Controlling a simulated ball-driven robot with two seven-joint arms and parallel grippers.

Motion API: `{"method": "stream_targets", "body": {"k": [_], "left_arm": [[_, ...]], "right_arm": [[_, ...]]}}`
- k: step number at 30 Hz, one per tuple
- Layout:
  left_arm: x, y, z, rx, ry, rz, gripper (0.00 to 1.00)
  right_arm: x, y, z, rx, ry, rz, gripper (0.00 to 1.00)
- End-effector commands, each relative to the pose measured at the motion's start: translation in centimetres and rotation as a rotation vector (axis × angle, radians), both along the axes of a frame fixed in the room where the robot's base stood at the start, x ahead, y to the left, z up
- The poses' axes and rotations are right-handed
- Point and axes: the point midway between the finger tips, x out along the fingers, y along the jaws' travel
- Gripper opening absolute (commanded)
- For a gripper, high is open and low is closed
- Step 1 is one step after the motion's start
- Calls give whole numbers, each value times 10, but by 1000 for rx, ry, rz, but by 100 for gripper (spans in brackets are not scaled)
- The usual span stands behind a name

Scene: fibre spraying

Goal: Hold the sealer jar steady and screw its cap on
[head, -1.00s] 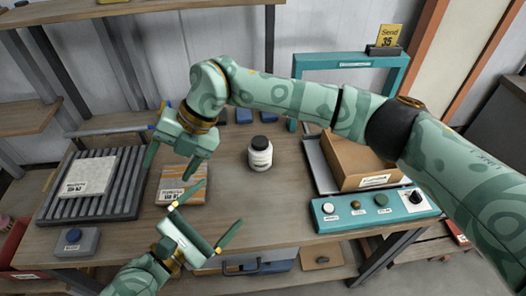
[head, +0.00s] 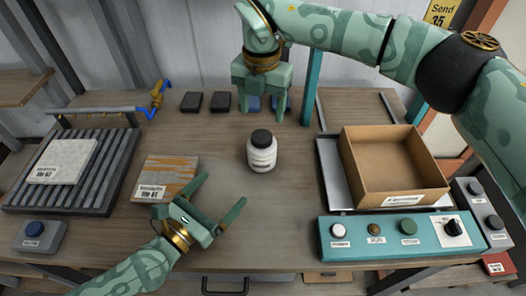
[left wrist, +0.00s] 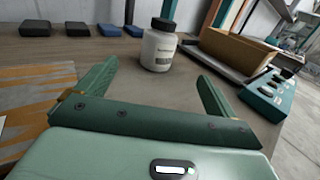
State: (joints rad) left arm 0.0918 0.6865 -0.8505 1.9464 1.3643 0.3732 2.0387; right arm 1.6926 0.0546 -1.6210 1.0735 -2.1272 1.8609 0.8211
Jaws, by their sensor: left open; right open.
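The white sealer jar (head: 262,156) stands upright in the middle of the table, with a black cap (head: 261,138) on its top. How tightly the cap sits cannot be told. In the left wrist view the jar (left wrist: 158,50) stands beyond the fingers, under its dark cap (left wrist: 163,24). My left gripper (head: 221,204) is open and empty, in front of the jar and to its left, not touching it. My right gripper (head: 262,112) is open and points down in the head view, above or behind the jar; it seems to hold nothing.
A patterned tile (head: 165,178) lies left of the jar. A ribbed rack (head: 90,185) holds a pale tile (head: 62,161). A cardboard box (head: 395,190) sits in a tray behind the teal control panel (head: 345,250). Small dark blocks (head: 220,102) lie at the back.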

Motion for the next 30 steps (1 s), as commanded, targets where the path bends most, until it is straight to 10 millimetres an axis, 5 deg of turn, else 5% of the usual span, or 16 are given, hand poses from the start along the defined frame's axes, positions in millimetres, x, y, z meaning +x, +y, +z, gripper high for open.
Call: {"method": "stream_targets", "body": {"k": [30], "left_arm": [[127,-92,0,1,-2,0,93]], "right_arm": [[0,0,-1,1,1,2,64]]}}
